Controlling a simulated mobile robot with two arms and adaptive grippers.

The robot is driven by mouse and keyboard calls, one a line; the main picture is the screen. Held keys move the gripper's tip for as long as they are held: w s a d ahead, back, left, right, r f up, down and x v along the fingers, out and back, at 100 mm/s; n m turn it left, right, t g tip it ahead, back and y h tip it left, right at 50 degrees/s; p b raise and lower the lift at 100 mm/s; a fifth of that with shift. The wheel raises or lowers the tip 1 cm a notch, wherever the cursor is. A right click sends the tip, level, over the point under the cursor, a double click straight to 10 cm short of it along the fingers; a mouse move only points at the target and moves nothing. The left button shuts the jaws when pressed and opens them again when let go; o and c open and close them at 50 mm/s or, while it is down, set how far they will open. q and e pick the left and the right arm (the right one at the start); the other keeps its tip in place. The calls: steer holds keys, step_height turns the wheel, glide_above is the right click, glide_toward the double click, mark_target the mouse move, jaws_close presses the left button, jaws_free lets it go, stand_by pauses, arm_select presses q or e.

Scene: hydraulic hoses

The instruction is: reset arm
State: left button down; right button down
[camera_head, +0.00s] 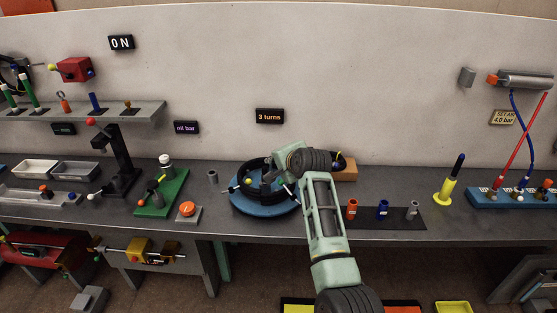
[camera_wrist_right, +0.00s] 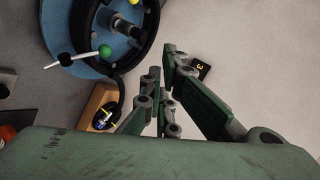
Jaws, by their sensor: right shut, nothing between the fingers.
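My right arm (camera_head: 322,215) rises from the bottom of the head view. It bends over the workbench at a blue round base (camera_head: 262,209) with a black ring. My right gripper (camera_wrist_right: 160,78) shows in the wrist view with its grey-green fingers closed and empty. In that view it is to the right of the blue base (camera_wrist_right: 70,55) and its black ring, apart from them as far as I can tell. In the head view the wrist and arm partly hide the ring's right side, and the fingers are hard to make out. My left gripper is not in view.
A wooden block (camera_head: 347,173) sits right of the ring, under the arm's bend. A black holder with several coloured fittings (camera_head: 383,209) is to the right. A green board with a lever (camera_head: 160,200) and an orange button (camera_head: 187,209) stand left. A "3 turns" sign (camera_head: 270,116) hangs behind.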

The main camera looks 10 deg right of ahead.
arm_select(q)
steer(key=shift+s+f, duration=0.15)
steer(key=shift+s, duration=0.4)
arm_select(e)
steer(key=shift+s+r, duration=0.2)
steer(key=shift+r, duration=0.15)
